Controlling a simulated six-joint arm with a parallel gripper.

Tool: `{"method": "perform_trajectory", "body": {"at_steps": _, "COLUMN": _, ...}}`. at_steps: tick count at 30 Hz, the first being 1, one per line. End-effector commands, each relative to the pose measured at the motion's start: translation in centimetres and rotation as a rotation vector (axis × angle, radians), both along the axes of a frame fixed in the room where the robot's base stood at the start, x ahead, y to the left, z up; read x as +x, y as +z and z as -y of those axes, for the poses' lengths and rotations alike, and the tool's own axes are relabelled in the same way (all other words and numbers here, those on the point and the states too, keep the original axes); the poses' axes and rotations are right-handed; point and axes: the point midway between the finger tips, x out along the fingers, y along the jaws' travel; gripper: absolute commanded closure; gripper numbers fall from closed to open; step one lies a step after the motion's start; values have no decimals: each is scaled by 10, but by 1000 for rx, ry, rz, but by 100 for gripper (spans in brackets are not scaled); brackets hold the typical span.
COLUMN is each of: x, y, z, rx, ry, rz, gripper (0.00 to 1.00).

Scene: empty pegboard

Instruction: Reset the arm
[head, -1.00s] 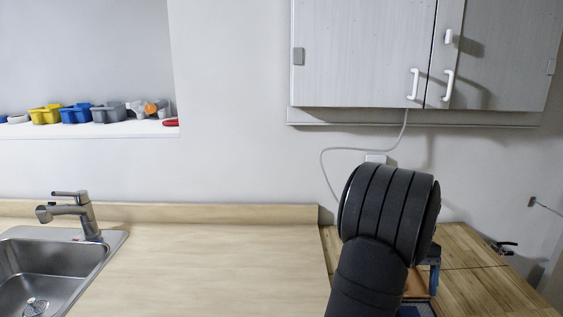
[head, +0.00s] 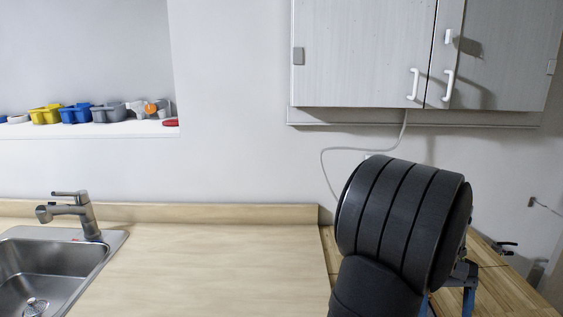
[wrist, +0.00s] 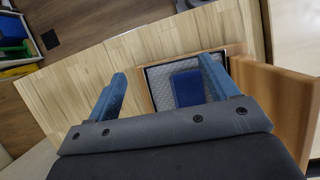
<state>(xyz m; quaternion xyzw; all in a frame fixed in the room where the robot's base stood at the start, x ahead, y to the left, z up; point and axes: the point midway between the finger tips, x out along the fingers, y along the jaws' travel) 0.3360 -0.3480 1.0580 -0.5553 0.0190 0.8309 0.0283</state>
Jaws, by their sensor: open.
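My gripper (wrist: 165,85) shows in the wrist view with its two blue fingers spread wide apart and nothing between them touching both. In the head view, my dark arm covers most of the wooden bench at the right, and only part of the blue gripper (head: 455,290) shows beside it. Below the gripper in the wrist view is a wooden tray (wrist: 238,50) with a grey patterned floor. A dark blue block (wrist: 187,88) lies in it, partly hidden by the right finger.
A wooden bench top (wrist: 75,90) surrounds the tray. Left are a bare counter (head: 200,260) and a sink (head: 50,265). A cabinet (head: 365,50) hangs above. Coloured bins (head: 75,114) stand on a ledge.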

Motion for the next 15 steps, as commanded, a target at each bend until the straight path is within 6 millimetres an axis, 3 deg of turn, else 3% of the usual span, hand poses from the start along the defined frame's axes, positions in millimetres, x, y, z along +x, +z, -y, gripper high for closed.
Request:
{"method": "perform_trajectory", "body": {"at_steps": 7, "x": -42, "y": 26, "z": 16, "rx": -3, "ry": -3, "rz": 1, "gripper": 21}}
{"method": "perform_trajectory", "body": {"at_steps": 15, "x": 18, "y": 22, "z": 23, "rx": 0, "ry": 220, "rz": 0, "gripper": 21}}
